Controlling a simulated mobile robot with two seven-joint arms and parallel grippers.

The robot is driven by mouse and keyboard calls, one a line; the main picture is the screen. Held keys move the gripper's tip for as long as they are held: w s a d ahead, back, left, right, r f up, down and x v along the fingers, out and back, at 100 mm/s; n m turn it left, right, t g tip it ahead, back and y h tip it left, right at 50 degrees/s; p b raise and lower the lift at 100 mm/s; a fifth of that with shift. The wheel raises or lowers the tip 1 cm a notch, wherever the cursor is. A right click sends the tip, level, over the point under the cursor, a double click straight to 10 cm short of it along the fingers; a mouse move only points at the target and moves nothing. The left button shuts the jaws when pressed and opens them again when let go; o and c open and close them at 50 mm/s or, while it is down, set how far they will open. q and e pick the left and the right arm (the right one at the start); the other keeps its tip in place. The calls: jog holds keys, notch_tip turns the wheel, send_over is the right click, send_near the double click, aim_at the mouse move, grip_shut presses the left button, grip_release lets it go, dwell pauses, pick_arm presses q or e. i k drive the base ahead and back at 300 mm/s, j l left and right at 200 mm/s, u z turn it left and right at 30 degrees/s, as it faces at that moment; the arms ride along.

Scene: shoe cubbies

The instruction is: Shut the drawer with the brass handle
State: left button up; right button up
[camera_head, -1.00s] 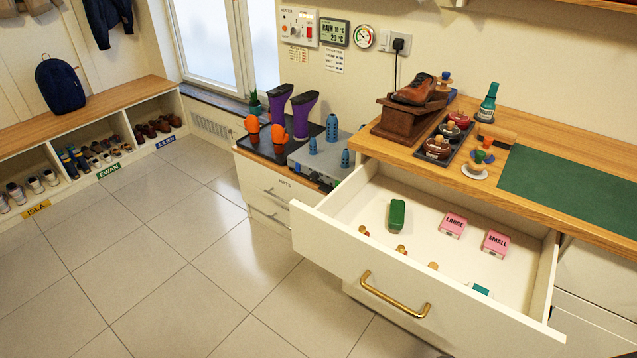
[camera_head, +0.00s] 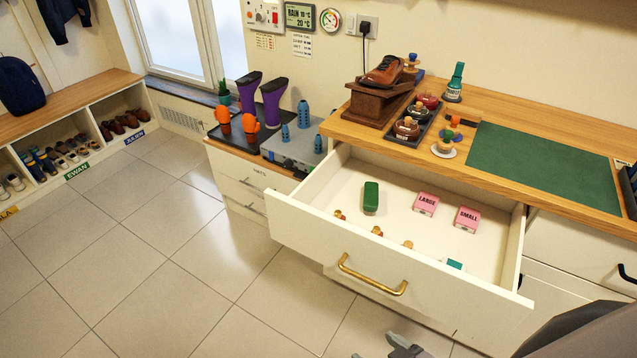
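The drawer with the brass handle (camera_head: 372,275) is pulled far out of the wooden-topped bench. Its white front panel (camera_head: 300,240) faces the floor side. Inside lie a green block (camera_head: 371,197), two pink boxes marked LARGE (camera_head: 426,204) and SMALL (camera_head: 467,219), several small brown-topped items along the front, and a teal item (camera_head: 454,264) partly hidden by the front. Part of a grey gripper, apparently my right (camera_head: 392,347), shows at the bottom edge, below and apart from the handle. It is cut off, so its opening is unclear. My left gripper is not in view.
The bench top holds a shoe on a wooden stand (camera_head: 372,104), a tray of polish tins (camera_head: 408,128), a green bottle (camera_head: 455,82) and a green mat (camera_head: 540,160). A lower cabinet (camera_head: 240,190) stands to the left. The tiled floor (camera_head: 180,290) is clear.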

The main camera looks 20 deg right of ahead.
aim_at(483, 303)
jog(key=j+z, duration=0.1)
jog(key=z, duration=0.3)
jog(key=i+j+z, duration=0.1)
jog(key=z, duration=0.3)
jog(key=j+z, duration=0.1)
jog(key=z, duration=0.25)
jog(key=j+z, duration=0.15)
jog(key=z, duration=0.25)
